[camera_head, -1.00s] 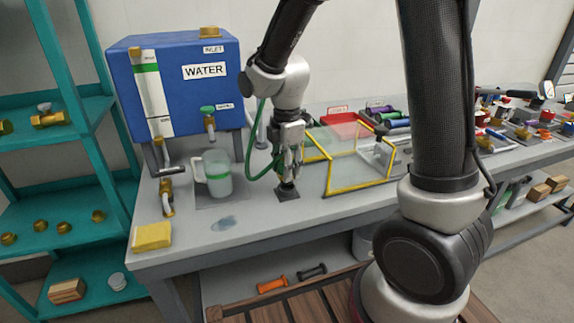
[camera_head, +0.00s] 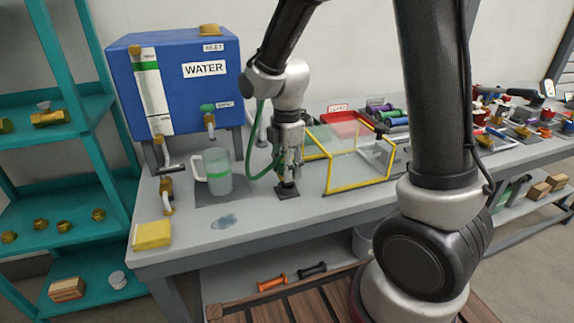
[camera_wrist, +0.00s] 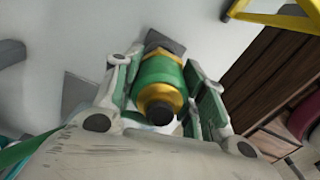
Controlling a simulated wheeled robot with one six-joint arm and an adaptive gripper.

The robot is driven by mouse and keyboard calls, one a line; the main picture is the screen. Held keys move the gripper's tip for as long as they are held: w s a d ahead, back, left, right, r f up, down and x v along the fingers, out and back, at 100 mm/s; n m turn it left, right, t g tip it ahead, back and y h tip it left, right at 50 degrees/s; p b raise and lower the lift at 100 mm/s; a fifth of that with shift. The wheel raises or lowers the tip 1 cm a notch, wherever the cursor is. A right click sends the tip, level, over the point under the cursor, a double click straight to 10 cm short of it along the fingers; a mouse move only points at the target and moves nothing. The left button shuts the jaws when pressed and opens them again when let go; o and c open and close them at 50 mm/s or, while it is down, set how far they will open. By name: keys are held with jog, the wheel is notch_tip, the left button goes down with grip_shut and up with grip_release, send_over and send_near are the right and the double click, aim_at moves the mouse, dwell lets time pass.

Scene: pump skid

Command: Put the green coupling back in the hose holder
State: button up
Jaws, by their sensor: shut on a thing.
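The green coupling (camera_wrist: 160,82) with brass-coloured rings sits between the two fingers of my gripper (camera_wrist: 158,100) in the wrist view. My gripper is shut on it. In the head view my gripper (camera_head: 288,165) points down at the bench, just right of the clear jug. The dark hose holder (camera_head: 287,190) is a small block on the bench directly below the fingertips; its dark top also shows past the coupling in the wrist view (camera_wrist: 165,42). The coupling's lower end is at or in the holder; I cannot tell how deep. A green hose (camera_head: 252,150) loops left of my gripper.
A clear jug (camera_head: 217,172) with a green band stands close on the left. A yellow-framed clear guard (camera_head: 358,172) stands close on the right. The blue water tank (camera_head: 180,85) is behind. A yellow sponge (camera_head: 152,235) lies at the front left. The bench front is mostly clear.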

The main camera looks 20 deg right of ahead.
jog(key=shift+f, duration=1.35)
jog(key=o, duration=1.2)
notch_tip(320, 180, up, 12)
